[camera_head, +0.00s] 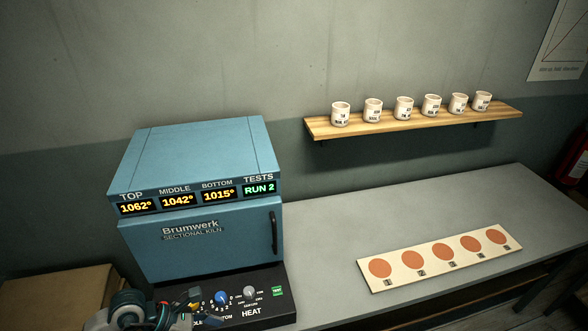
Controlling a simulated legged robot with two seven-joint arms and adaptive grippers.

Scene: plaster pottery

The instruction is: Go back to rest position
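My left gripper (192,306) is at the bottom left, in front of the kiln's control panel (258,311). Its fingers are small and dark against the panel, and I cannot tell whether they are open or shut. It covers the left part of the panel; I cannot tell whether it touches a knob. The blue kiln (195,205) has its door closed. Its displays read top 1062°, middle 1042°, bottom 1015° and tests RUN 2. A blue knob (222,298), a grey knob (249,293) and a green button (277,291) show. My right gripper is out of view.
Several white labelled cups (373,110) stand on a wooden shelf (420,124) on the wall. A pale board (375,285) with several orange discs lies on the grey bench (335,235). A cardboard box (60,295) is at the lower left. A red object (575,158) is at the right edge.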

